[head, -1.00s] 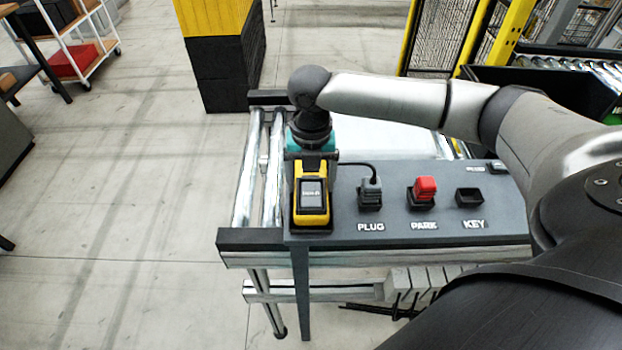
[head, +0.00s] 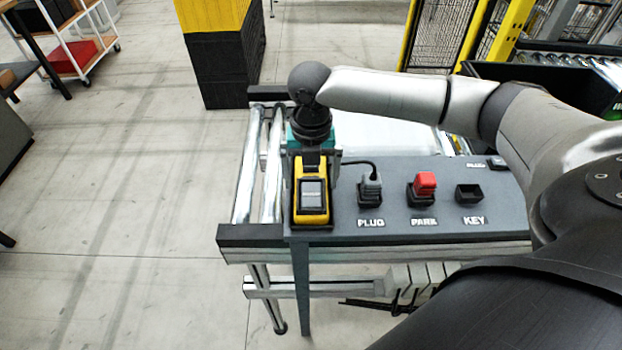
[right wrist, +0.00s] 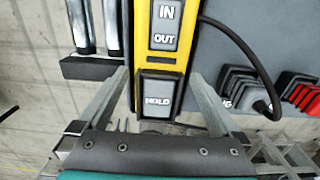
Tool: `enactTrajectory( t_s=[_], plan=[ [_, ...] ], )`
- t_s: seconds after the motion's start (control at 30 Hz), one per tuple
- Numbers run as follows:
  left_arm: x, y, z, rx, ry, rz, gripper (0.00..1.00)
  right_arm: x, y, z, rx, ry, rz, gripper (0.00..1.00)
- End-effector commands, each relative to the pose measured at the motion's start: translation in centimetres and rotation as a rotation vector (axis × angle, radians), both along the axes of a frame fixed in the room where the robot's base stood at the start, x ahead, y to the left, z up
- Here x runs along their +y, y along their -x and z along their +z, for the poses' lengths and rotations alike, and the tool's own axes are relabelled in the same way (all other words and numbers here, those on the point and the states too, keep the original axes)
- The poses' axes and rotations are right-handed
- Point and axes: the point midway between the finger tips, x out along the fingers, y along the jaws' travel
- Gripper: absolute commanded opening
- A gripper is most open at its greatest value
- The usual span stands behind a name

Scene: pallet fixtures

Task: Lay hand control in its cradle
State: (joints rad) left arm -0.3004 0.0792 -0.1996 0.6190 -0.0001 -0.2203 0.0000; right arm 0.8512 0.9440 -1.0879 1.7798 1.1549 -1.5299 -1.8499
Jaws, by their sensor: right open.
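The hand control (head: 313,203) is a yellow and black pendant with grey buttons. It lies lengthwise at the left end of the grey panel, over a dark base that I take for its cradle (head: 299,224). Most of this base is hidden under the control. In the right wrist view the control (right wrist: 144,62) shows IN, OUT and HOLD buttons. My right gripper (head: 314,162) is at the control's far end, pointing down. In the right wrist view its fingers stand open on either side of the control (right wrist: 160,90), with gaps visible. My left gripper is out of view.
The panel (head: 400,222) also bears a plug (head: 370,189) with a black cable, a red park knob (head: 425,184) and an empty key socket (head: 469,195). Metal rollers (head: 247,170) lie left of it. My right arm passes above the panel.

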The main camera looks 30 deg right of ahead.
Motion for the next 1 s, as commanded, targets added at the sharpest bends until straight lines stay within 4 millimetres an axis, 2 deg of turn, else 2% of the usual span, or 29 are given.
enactTrajectory(
  t_s=[0.3,0.5,0.7,1.0],
  plan=[
    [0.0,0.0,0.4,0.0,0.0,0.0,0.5,0.0,-0.2,7.0,-0.006,-0.001,-0.001,1.0],
    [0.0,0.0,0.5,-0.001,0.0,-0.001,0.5,0.0,-0.1,10.5,-0.003,-0.001,0.0,1.0],
    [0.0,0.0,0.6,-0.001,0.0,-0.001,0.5,0.0,-0.1,12.1,-0.001,-0.001,0.0,1.0],
    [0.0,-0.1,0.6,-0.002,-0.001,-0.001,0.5,0.0,0.0,12.2,-0.001,-0.001,0.0,1.0]
  ],
)
